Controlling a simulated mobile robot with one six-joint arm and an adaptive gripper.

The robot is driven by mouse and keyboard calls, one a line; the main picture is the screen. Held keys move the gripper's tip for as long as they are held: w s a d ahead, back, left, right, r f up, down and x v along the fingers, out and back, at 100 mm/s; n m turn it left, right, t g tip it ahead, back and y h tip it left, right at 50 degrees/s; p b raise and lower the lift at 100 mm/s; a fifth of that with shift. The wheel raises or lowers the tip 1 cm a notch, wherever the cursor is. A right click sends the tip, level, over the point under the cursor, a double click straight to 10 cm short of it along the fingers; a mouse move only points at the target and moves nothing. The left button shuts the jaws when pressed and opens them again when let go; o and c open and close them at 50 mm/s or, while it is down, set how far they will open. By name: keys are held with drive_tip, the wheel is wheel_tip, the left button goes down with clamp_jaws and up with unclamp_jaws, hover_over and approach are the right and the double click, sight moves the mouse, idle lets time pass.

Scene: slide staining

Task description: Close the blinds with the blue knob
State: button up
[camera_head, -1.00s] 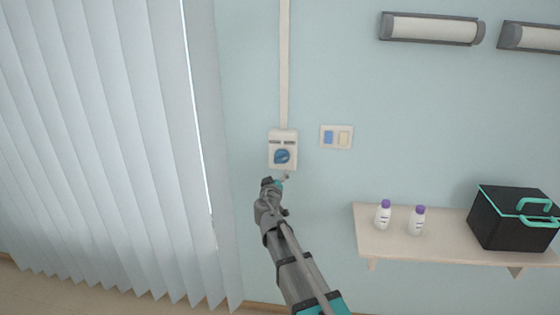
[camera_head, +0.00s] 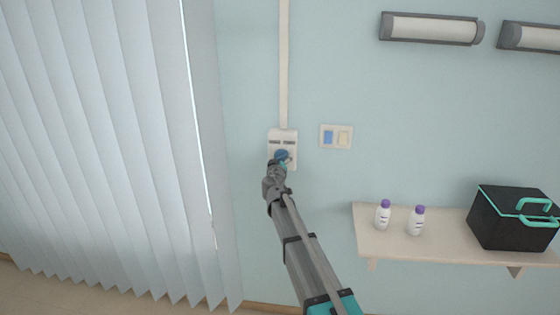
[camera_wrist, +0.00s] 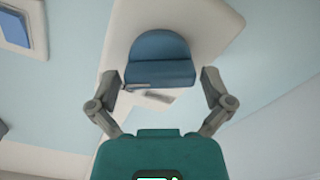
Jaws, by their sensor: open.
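The blue knob (camera_head: 281,155) sits on a white control box (camera_head: 291,136) on the wall. In the wrist view the knob (camera_wrist: 160,58) is a rounded blue piece on the white plate (camera_wrist: 205,30). My gripper (camera_wrist: 166,84) is open, with one finger on either side of the knob's near edge; whether they touch it I cannot tell. In the head view my gripper (camera_head: 281,164) covers the lower part of the box. The white vertical blinds (camera_head: 100,150) hang at the left, their slats side by side with a thin bright gap near the right end.
A wall plate with a blue and a cream switch (camera_head: 336,137) is right of the box. A shelf (camera_head: 450,248) at the lower right carries two white bottles (camera_head: 383,216) with purple caps and a black case (camera_head: 510,218). Two wall lamps (camera_head: 430,28) are at the upper right.

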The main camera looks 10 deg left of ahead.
drive_tip(key=c, duration=0.8)
drive_tip(key=shift+a, duration=0.15)
drive_tip(key=shift+c, duration=0.3)
